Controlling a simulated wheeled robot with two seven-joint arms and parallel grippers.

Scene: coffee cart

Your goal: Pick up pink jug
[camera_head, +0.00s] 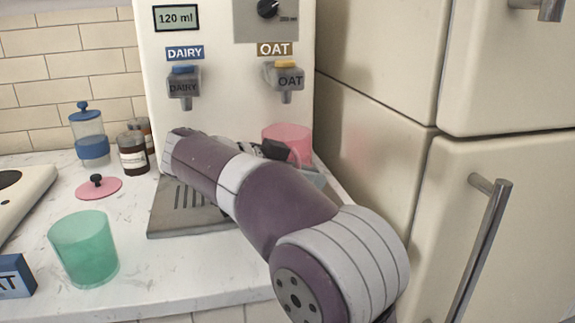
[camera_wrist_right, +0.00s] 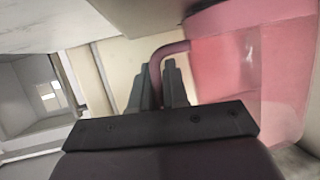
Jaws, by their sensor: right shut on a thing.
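The pink jug (camera_head: 287,135) is translucent and stands at the right side of the white milk dispenser, below the OAT spout, partly hidden behind my right arm. In the right wrist view the jug (camera_wrist_right: 265,65) fills the right side, with its handle (camera_wrist_right: 160,62) running between the fingers. My right gripper (camera_wrist_right: 160,85) is shut on the handle. In the head view the right gripper (camera_head: 287,155) is mostly hidden by my arm. I cannot tell whether the jug is clear of the surface. My left gripper is not in view.
A green cup (camera_head: 84,250) stands front left on the marble counter. A pink lid (camera_head: 99,188), a blue-lidded jar (camera_head: 88,135) and brown bottles (camera_head: 132,153) are behind it. The drip tray (camera_head: 185,222) lies under my arm. Cream cabinets (camera_head: 500,200) close off the right.

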